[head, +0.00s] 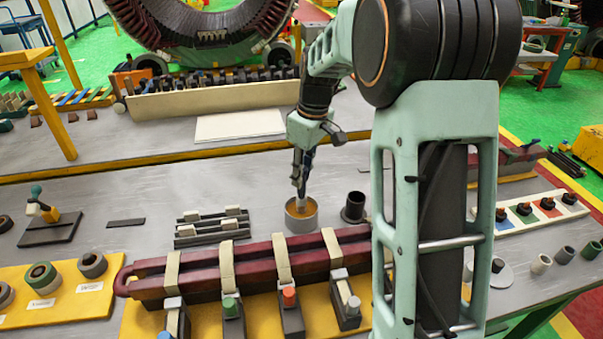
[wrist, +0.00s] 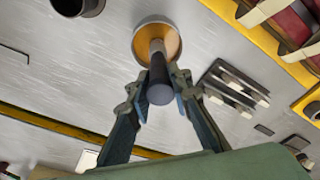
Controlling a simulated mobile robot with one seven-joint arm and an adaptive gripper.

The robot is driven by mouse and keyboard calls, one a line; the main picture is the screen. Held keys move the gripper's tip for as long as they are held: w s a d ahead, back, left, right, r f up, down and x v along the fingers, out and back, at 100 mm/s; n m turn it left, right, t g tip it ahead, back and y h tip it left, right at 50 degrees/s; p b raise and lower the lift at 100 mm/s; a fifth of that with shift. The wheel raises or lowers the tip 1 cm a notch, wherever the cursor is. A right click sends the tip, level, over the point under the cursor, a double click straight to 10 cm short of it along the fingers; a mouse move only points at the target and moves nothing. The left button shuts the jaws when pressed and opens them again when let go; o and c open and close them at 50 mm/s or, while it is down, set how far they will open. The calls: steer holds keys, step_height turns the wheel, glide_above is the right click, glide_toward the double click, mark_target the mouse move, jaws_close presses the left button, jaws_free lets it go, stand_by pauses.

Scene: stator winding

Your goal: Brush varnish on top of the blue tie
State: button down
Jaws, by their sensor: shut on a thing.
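My gripper (head: 300,178) points down, shut on a brush with a dark handle (wrist: 160,82). The brush's lower end is in or just above a round grey pot with an amber inside (head: 301,218), also seen in the wrist view (wrist: 145,32); its bristles cannot be made out. In front lies a dark red coil (head: 203,279) with several beige bands (head: 282,257) around it. Small blocks with coloured tops, one green (head: 230,304) and one red (head: 289,296), stand before the bands. I cannot tell which band is the blue tie.
A dark cup (head: 354,207) stands right of the pot. Grey bars with pale blocks (head: 213,226) lie to its left. A white strip (head: 541,212) with coloured squares, one blue, is at right. Bare bench shows at left. My arm hides the coil's right end.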

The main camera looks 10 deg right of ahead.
steer(key=shift+r+p, duration=2.35)
steer(key=shift+r, duration=1.05)
